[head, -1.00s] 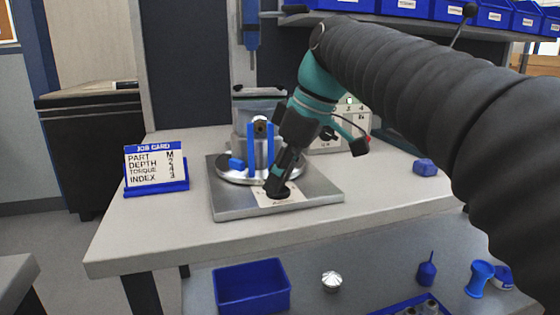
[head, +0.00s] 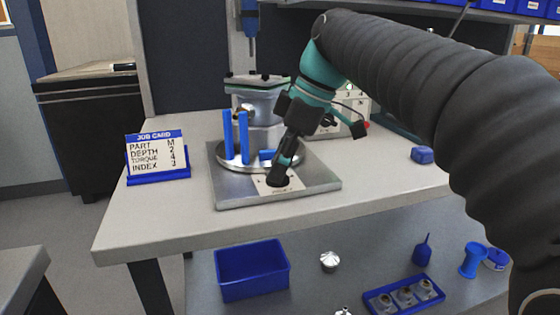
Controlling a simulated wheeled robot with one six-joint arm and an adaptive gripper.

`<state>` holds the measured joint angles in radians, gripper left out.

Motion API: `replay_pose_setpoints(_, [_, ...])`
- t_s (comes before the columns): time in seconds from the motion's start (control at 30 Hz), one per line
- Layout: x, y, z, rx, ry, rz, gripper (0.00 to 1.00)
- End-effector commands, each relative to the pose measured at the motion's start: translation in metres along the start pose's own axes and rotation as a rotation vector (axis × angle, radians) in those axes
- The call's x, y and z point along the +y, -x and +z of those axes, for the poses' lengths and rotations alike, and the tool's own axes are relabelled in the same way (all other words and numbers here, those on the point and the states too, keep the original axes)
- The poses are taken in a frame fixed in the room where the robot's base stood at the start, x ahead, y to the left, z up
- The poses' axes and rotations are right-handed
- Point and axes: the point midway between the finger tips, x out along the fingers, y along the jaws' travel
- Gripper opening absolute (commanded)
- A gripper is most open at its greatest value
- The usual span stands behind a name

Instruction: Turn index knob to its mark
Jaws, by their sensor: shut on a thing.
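The black index knob (head: 278,181) sits on a pale label (head: 262,186) at the front of the metal base plate (head: 232,200). My gripper (head: 279,175) points down and is shut on the knob, hiding much of it. The knob's pointer and the marks on the label are too small to read. Behind it, a round turntable (head: 232,163) carries two upright blue posts (head: 244,138) at its left and a low blue block (head: 267,154) near my gripper. The job card (head: 157,153) at the left reads INDEX 3.
A grey control box (head: 350,108) stands behind my gripper. A small blue block (head: 422,155) lies at the bench's right. A blue bin (head: 252,270), a silver knob-like part (head: 329,260) and a blue tray of parts (head: 405,296) are below. The bench front is clear.

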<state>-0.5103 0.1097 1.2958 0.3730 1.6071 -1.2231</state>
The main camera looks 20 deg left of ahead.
Motion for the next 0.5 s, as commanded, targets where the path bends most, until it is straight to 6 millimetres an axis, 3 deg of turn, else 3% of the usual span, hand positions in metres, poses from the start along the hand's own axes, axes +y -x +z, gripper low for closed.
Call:
replay_pose_setpoints(0.03, [-0.0012,-0.0008,-0.0011,0.002,0.001,-0.004,0.11])
replay_pose_setpoints(0.07, [-0.0012,-0.0008,-0.0011,0.002,0.001,-0.004,0.51])
replay_pose_setpoints(0.13, [-0.0011,-0.0008,-0.0008,0.001,0.001,-0.004,0.68])
replay_pose_setpoints(0.5, [0.0003,0.002,0.0006,0.001,-0.002,0.0,0.71])
